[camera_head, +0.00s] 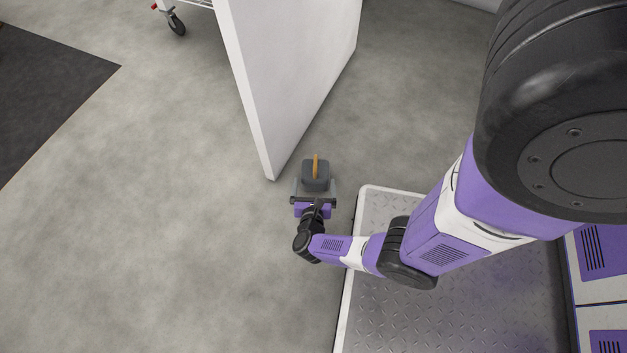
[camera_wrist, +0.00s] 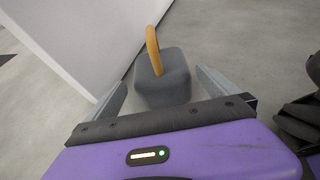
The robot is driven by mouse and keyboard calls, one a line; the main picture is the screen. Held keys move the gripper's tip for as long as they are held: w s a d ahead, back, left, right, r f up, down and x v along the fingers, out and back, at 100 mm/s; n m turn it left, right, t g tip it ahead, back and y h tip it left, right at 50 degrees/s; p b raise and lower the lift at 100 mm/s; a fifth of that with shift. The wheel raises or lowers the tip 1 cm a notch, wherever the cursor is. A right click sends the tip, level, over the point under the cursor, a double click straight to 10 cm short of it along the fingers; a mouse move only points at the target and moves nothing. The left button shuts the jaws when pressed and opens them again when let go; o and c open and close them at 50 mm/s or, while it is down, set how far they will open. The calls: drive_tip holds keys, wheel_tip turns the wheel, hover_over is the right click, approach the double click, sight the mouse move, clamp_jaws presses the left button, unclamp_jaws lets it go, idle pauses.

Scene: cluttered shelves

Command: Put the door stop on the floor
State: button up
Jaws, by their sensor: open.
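The door stop (camera_head: 316,180) is a dark grey block with an orange strap handle on top. It stands upright on the floor close to the lower edge of the white door (camera_head: 262,110). In the wrist view the door stop (camera_wrist: 163,88) sits ahead of my gripper (camera_wrist: 162,98), between its two spread fingers, with the orange handle up. My gripper (camera_head: 315,190) is open around or just in front of the block; I cannot tell whether a finger touches it. The block's near lower part is partly hidden by the gripper in the head view.
A metal tread-plate platform (camera_head: 352,290) with a pale rim lies to the right, under my arm. A dark mat (camera_head: 45,85) lies at the far left. A cart's caster wheel (camera_head: 177,25) shows at the top. The grey floor on the left is clear.

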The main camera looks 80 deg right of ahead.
drive_tip(key=a+r+n+t+y+p, duration=0.2)
drive_tip(key=a+r+n+t, duration=0.6)
drive_tip(key=a+r+n, duration=0.45)
drive_tip(key=s+a+r+m+t+y, duration=0.1)
drive_tip(key=a+r+m+y, duration=0.2)
drive_tip(key=r+m, duration=0.7)
drive_tip(key=s+a+r+m+t+y, duration=0.2)
drive_tip(key=a+r+m+y, duration=0.2)
drive_tip(key=r+m, duration=0.7)
drive_tip(key=s+a+r+m+t+y, duration=0.1)
drive_tip(key=a+r+m+y, duration=0.3)
drive_tip(key=r+m, duration=0.6)
drive_tip(key=s+a+m, duration=0.1)
drive_tip(key=a, duration=0.1)
drive_tip(key=shift+s+a+r+t, duration=0.15)
drive_tip(key=shift+a+r+t, duration=0.05)
drive_tip(key=shift+a+t, duration=0.1)
wheel_tip(320, 180, up, 37)
drive_tip(key=p, duration=3.6)
